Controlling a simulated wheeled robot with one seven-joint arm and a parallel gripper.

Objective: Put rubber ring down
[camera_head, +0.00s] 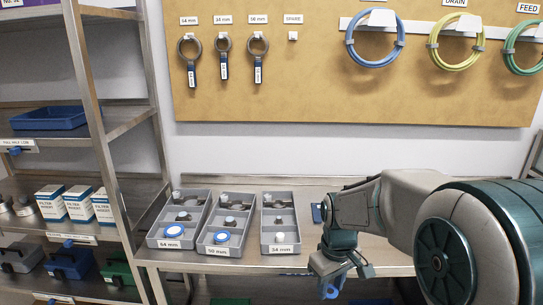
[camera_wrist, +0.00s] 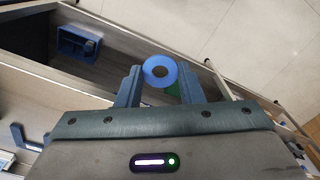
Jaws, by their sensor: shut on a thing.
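The blue rubber ring (camera_wrist: 147,70) is held between the two fingers of my gripper (camera_wrist: 160,78) in the wrist view. In the head view my gripper (camera_head: 341,283) hangs in front of the bench's front edge, low at the right of the trays. The ring (camera_head: 329,292) shows there as a small blue loop at the fingertips. My gripper is shut on the ring, clear of the bench top.
Three grey trays stand on the bench: 64 mm (camera_head: 155,231) and 50 mm (camera_head: 210,237), each with a blue-rimmed round part, and 34 mm (camera_head: 266,224). A shelf rack (camera_head: 92,120) stands left. Tools and hoses hang on the back board (camera_head: 300,85).

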